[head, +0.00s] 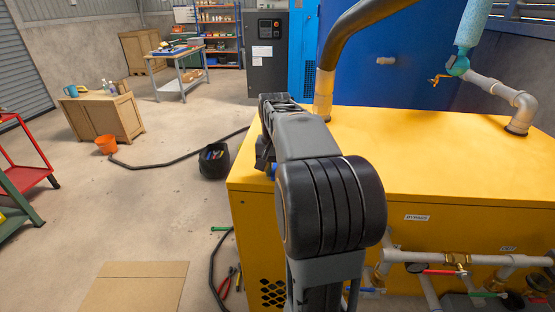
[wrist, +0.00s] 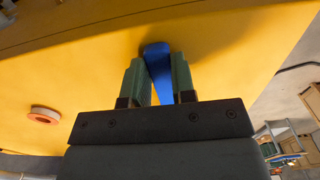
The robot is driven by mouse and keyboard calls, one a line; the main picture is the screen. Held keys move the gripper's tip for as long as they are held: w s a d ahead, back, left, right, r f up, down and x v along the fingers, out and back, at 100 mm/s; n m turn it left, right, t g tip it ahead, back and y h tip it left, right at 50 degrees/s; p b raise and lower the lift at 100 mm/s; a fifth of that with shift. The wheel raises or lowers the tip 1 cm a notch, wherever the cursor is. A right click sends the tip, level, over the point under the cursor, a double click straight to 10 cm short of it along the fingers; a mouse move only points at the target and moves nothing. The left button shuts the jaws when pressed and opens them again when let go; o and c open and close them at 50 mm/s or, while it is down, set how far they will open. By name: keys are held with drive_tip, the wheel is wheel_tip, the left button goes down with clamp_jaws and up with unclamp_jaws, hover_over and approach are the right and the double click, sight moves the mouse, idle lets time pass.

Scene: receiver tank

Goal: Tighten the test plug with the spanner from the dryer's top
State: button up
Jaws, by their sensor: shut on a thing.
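In the wrist view, my gripper (wrist: 158,64) has its two green fingers closed on a blue bar, which looks like the spanner (wrist: 157,52). The bar points away from the gripper over the yellow dryer top; whether it touches the top I cannot tell. The spanner's far end is not clear. A small blue patch shows beside the arm. I cannot make out the test plug in either view.
An orange-brown ring (wrist: 43,116) lies on the yellow surface in the wrist view. Pipes and coloured valve handles (head: 440,272) run along the dryer's front. A dark pipe (head: 350,45) rises from its top. A black tool bag (head: 214,160) and hoses lie on the floor at left.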

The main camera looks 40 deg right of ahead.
clamp_jaws()
wheel_tip(320, 180, up, 6)
drive_tip(key=p, duration=0.6)
drive_tip(key=shift+r, duration=0.1)
drive_tip(key=shift+o, duration=0.9)
unclamp_jaws()
clamp_jaws()
